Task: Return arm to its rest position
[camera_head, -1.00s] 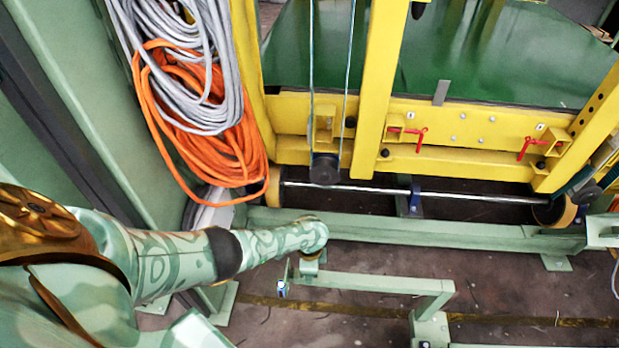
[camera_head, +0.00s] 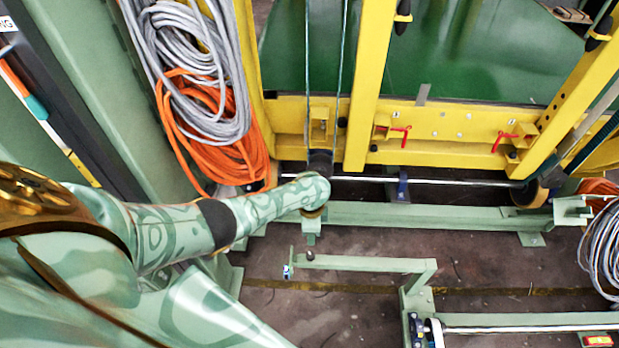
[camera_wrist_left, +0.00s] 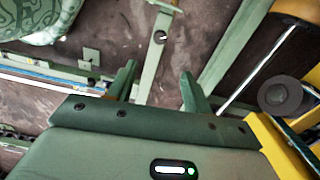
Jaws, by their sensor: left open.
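My left arm (camera_head: 170,232), patterned in green, comes in from the left in the head view. It reaches out toward the lower left corner of the yellow frame, and its end covers the left part of the metal rod. In the left wrist view my left gripper (camera_wrist_left: 158,75) has its two green fingers spread apart with nothing held between them. A pale green bar lies beyond the gap. My right gripper is in neither view.
A yellow frame (camera_head: 365,90) with a green panel (camera_head: 470,60) stands ahead. The metal rod (camera_head: 450,181) runs along its foot. Grey and orange cables (camera_head: 215,140) hang at left. A low green rail (camera_head: 370,263) stands over brown floor (camera_head: 350,318). More cable lies at far right.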

